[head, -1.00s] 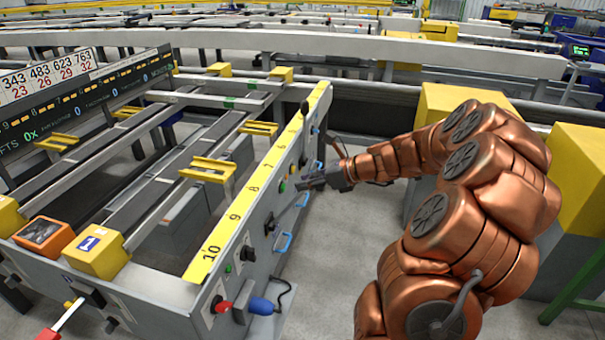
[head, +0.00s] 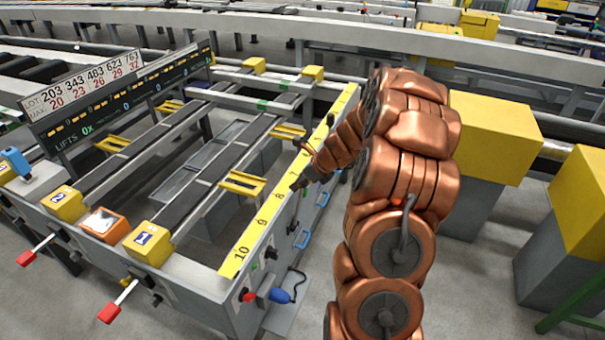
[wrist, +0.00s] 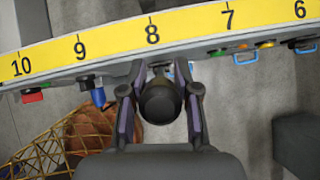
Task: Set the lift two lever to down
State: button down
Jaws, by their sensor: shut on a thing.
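My gripper (head: 304,180) is at the numbered side rail of the table, near the 8 mark, in the head view. In the wrist view its two fingers (wrist: 160,85) are shut around a round black knob (wrist: 160,101) beside the rail. I cannot read a label for this knob, and its shaft is hidden below it, so I cannot tell whether it is up or down. Yellow blocks marked 2 (head: 64,201) and 1 (head: 148,241) stand on the table's front end. Red-handled levers stick out below them, one at left (head: 27,258) and one at right (head: 110,312).
The yellow number strip (head: 262,222) runs along the side rail. Blue handles (head: 302,238), a red button (head: 248,296) and a blue plug (head: 281,296) project from the side panel. A lifts display (head: 120,98) stands over the table. Yellow-topped cabinets (head: 495,125) stand at right.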

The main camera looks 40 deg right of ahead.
jog(key=shift+w+a+r+g+h+p, duration=0.15)
jog(key=shift+w+a+g+p, duration=0.35)
jog(key=shift+p, duration=0.55)
jog(key=shift+w+a+g+h+p, duration=0.2)
jog(key=shift+w+p, duration=0.45)
jog(key=shift+p, duration=0.4)
jog(key=c, duration=0.8)
grip_release()
jog(key=v, duration=1.1)
jog(key=shift+s+r, duration=0.15)
jog(key=shift+r, duration=0.2)
